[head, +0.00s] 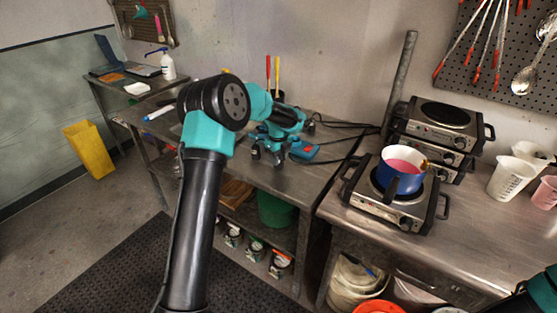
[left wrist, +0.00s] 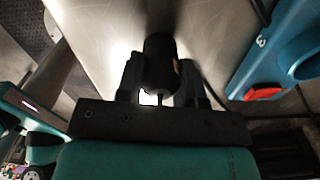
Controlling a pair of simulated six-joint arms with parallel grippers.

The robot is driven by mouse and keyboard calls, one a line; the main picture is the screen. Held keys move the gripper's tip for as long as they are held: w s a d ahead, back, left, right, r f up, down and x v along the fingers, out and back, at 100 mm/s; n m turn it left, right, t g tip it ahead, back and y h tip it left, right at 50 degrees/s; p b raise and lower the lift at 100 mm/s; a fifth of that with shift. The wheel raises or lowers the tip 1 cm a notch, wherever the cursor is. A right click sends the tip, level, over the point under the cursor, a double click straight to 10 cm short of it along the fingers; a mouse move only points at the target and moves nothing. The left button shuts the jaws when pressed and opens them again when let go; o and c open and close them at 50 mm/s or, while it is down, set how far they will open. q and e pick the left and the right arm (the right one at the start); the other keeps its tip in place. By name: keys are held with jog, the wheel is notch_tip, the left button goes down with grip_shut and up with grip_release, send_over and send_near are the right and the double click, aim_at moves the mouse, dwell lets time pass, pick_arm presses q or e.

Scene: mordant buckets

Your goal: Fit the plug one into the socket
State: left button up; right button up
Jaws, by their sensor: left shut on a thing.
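My left gripper (head: 267,156) is low over the left metal bench in the head view, with its fingers pointing down. In the left wrist view the left gripper (left wrist: 161,88) is shut on a black plug (left wrist: 160,60), which sits between the two fingers. The plug cannot be made out in the head view. A blue socket block (head: 304,151) with a red part lies on the bench just right of the gripper. It fills the right of the left wrist view (left wrist: 268,50), apart from the plug, with a white mark like a 3. My right gripper is out of view.
Black cables (head: 345,125) run right from near the socket block towards the hotplates. A blue pot (head: 398,184) of pink liquid stands on the front hotplate (head: 365,200). Stacked hotplates (head: 440,125) stand behind. The bench front (head: 290,182) is clear. White beakers (head: 507,178) stand far right.

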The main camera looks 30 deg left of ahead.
pick_arm(q)
jog(key=shift+r, duration=1.55)
jog(key=shift+s+d+r, duration=0.1)
jog(key=shift+s+r, duration=0.05)
jog(key=shift+s, duration=0.05)
jog(key=s+d+r, duration=0.1)
jog(key=s+d, duration=0.7)
jog(key=s, duration=0.5)
jog(key=shift+r, duration=0.2)
